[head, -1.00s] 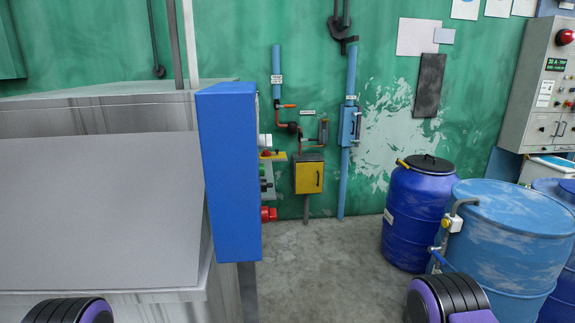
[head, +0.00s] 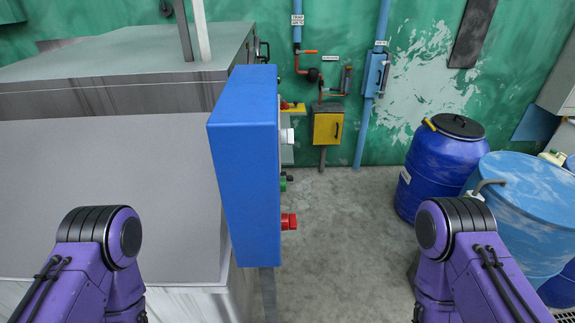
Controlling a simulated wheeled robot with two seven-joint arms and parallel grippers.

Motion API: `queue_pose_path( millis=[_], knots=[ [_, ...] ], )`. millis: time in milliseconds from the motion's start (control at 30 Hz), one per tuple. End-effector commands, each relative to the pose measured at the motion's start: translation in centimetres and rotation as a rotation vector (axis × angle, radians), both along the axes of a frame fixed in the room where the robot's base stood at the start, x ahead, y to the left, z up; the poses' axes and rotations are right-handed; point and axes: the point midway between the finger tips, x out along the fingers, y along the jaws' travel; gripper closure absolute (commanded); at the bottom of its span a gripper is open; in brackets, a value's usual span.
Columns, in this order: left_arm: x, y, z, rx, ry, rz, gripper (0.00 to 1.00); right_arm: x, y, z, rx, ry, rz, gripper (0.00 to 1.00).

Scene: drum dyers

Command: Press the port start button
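A tall blue control box (head: 245,165) stands in the middle of the head view, seen mostly from its side. Its button face points right and is seen edge-on. A white knob (head: 287,135) sticks out near the top, a green button (head: 284,183) lower down, and a red button (head: 289,221) near the bottom. I cannot read any labels, so which one is the port start button is not clear. Purple arm links of mine show at the lower left and lower right, apart from the box. Neither gripper is in view.
A large grey machine (head: 110,190) fills the left, against the box. A dark blue drum (head: 440,165) and a lighter blue drum (head: 530,205) stand at the right. A yellow box (head: 327,124) is on the green wall behind. Concrete floor (head: 345,240) between is clear.

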Motion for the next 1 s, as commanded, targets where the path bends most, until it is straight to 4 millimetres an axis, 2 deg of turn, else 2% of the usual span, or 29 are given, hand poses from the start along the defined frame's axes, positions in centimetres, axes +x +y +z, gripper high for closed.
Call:
queue_pose_path(
  millis=[67,100,167,200,1000],
  knots=[
    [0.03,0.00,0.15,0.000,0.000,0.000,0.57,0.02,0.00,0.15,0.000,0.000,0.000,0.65],
    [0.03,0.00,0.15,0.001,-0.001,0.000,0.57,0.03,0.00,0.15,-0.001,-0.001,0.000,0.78],
    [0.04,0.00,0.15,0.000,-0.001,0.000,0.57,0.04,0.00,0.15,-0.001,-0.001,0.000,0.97],
    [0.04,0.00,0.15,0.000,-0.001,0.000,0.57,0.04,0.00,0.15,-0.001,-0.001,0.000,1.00],
    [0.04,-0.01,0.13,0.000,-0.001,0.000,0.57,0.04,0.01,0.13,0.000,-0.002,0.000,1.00]
  ],
)
